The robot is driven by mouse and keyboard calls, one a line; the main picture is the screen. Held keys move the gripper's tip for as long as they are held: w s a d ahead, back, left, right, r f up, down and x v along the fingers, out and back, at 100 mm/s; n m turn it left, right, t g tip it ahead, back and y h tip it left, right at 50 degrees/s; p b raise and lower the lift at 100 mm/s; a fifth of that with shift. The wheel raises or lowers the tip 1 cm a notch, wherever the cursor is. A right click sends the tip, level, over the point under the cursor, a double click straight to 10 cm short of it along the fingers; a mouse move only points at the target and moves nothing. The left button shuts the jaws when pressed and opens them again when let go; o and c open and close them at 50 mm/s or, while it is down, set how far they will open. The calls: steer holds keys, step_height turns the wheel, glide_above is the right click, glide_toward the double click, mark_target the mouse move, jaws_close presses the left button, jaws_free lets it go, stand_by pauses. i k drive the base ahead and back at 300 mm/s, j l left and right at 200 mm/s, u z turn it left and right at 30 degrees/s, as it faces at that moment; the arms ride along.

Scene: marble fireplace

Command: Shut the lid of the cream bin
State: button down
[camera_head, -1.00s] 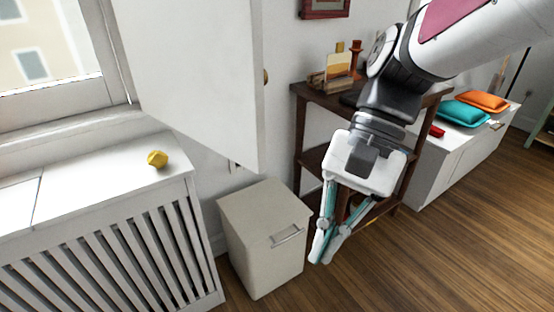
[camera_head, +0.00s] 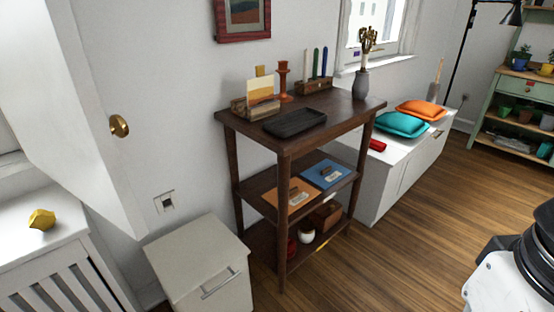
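The cream bin (camera_head: 214,293) stands on the floor at the lower left, between the white slatted cabinet and the brown shelf. Its flat top (camera_head: 192,246) looks level and down, and a bar handle (camera_head: 221,284) is on its front. The bottom of the bin is cut off by the picture's edge. Of my arm, only a white and black part shows at the lower right edge, well to the right of the bin. My gripper's fingers are outside the picture.
A brown shelf (camera_head: 283,141) with a black tray (camera_head: 295,122) stands right of the bin. A white door panel with a brass knob (camera_head: 119,126) hangs above left. A yellow lump (camera_head: 41,219) lies on the white cabinet (camera_head: 18,243). Open wooden floor (camera_head: 400,240) lies to the right.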

mark_target(185, 259)
steer(key=i+j+z, duration=0.1)
steer(key=j+z, duration=0.3)
steer(key=j, duration=0.25)
steer(key=j+z, duration=0.45)
steer(key=j, duration=0.55)
